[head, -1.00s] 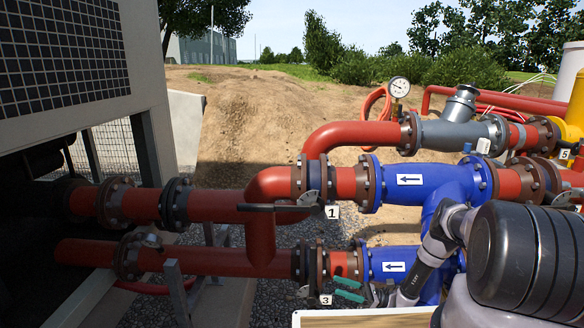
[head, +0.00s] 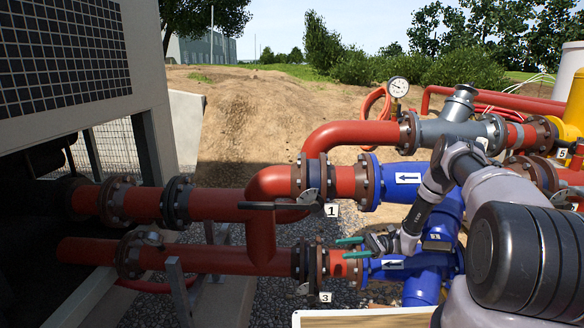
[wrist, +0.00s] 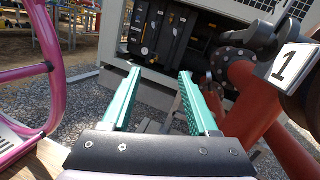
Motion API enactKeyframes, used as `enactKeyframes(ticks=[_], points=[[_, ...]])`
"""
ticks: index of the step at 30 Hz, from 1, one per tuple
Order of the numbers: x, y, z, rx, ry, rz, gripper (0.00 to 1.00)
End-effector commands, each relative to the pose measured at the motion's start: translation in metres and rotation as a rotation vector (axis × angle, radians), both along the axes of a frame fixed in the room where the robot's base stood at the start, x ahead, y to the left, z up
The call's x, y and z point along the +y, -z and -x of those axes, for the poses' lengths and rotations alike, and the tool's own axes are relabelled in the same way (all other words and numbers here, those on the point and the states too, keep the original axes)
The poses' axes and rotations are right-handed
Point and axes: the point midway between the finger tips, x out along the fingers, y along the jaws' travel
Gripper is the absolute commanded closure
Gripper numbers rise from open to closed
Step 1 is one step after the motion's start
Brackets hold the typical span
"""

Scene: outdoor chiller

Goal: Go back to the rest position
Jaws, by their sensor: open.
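My gripper (head: 348,248) is open, with its two green fingers apart and nothing between them. In the head view it points left, in front of the lower red and blue pipe run near the label 3 valve. My forearm covers part of the blue pipes on the right.
Red pipes (head: 215,205) run across the middle, with a black valve lever (head: 262,206) by label 1 (head: 331,210). Label 3 (head: 325,297) sits below. The chiller cabinet (wrist: 205,45) stands beyond. A pink tubular frame (wrist: 55,75) is at left in the wrist view.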

Motion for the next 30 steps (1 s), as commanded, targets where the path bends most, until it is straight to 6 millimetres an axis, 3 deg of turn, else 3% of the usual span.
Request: enactKeyframes(ticks=[7, 14, 23, 30], points=[[-0.007, -0.094, -0.012, -0.182, -0.138, 0.204, 0.4], [-0.012, -0.181, -0.005, -0.363, -0.24, 0.416, 0.4], [-0.02, -0.285, 0.028, -0.612, -0.313, 0.691, 0.4], [-0.029, -0.358, 0.068, -0.819, -0.318, 0.899, 0.4]])
